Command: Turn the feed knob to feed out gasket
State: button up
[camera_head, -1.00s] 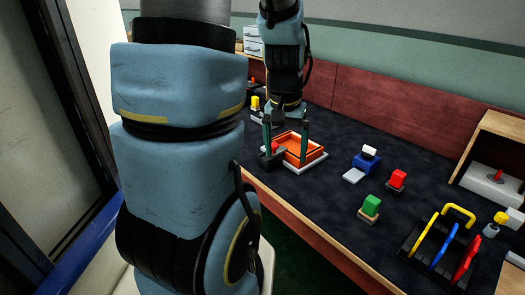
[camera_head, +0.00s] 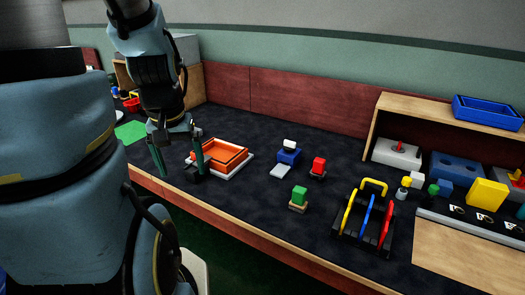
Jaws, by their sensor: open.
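A blue block with a white-topped black knob (camera_head: 289,146) stands mid-table, with a light grey plate (camera_head: 280,172) in front of it. It may be the gasket feeder, but no label shows and I cannot be sure. No gasket can be made out. My gripper (camera_head: 178,164) points down at the left of the orange tray, its two dark green fingers spread apart with nothing seen between them. It is well to the left of the blue block. A dark piece behind the right finger is partly hidden.
The orange tray (camera_head: 245,166) lies between my gripper and the blue block. Red (camera_head: 319,164) and green (camera_head: 299,195) blocks stand on small bases. A rack with yellow, blue and red handles (camera_head: 367,216) stands nearer the front edge. A wooden shelf (camera_head: 425,107) is at the right.

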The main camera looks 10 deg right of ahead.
aim_at(290, 147)
jog(key=l+u, duration=0.35)
jog(key=l, duration=0.3)
jog(key=l+u, duration=0.3)
jog(key=l, duration=0.3)
jog(key=k, duration=0.05)
